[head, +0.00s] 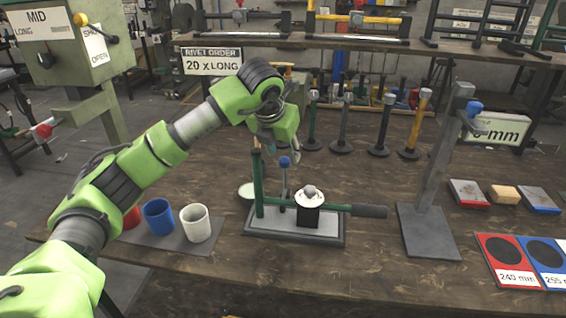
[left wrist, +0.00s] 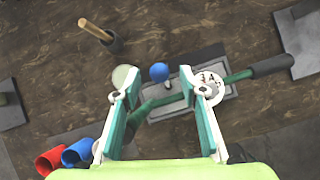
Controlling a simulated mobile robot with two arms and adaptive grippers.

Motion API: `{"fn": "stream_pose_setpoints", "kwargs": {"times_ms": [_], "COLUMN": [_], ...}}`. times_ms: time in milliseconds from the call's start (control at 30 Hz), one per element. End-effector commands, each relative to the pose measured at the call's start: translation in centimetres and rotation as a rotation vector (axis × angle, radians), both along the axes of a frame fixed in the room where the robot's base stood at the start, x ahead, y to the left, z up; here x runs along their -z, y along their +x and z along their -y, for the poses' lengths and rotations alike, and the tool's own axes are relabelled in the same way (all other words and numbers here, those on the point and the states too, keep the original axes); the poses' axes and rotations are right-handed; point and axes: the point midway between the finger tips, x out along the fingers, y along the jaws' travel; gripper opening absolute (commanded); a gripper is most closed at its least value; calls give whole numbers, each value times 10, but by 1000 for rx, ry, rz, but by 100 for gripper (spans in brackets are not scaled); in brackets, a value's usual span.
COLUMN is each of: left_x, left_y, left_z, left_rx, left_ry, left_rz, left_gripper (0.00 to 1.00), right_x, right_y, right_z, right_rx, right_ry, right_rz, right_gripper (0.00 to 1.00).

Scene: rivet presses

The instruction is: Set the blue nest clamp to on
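The clamp's blue ball knob (head: 285,162) tops a short lever on a grey fixture plate (head: 325,238) with a green press frame (head: 258,190). A white round dial part on a black block (head: 309,215) stands to the right of it. My left gripper (head: 283,146) is above the fixture, pointing down, near the knob. In the left wrist view its two fingers (left wrist: 156,82) are spread wide, with the blue knob (left wrist: 159,72) showing between the fingertips and nothing held. Whether they touch the knob cannot be told. My right gripper is out of view.
Red, blue and white cups (head: 196,223) stand left of the fixture. A grey stand with a blue knob (head: 473,107) is at the right, with a red and blue card (head: 508,262). Several upright hand tools (head: 345,125) stand behind. A dark handle (head: 370,211) extends right from the fixture.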

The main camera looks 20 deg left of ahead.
Motion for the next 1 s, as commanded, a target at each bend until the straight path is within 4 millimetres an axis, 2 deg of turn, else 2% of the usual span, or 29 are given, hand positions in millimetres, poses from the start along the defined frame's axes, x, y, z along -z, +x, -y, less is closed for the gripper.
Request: {"fn": "stream_pose_setpoints", "kwargs": {"times_ms": [33, 100, 300, 467, 1000], "left_x": [-13, -26, -51, -56, -56], "left_y": [0, 0, -1, -1, -1], "left_z": [1, 1, 1, 1, 1], "left_rx": [2, 0, 1, 1, 1], "left_ry": [0, 0, 1, 1, 1], "left_rz": [4, 3, -1, -3, -3], "left_gripper": [39, 39, 39, 39, 39], "right_x": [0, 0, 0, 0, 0], "right_y": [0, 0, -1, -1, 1], "right_z": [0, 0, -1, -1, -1], "right_rx": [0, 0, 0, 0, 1], "right_ry": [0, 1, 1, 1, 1], "right_rz": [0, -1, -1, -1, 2], "right_gripper": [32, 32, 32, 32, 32]}}
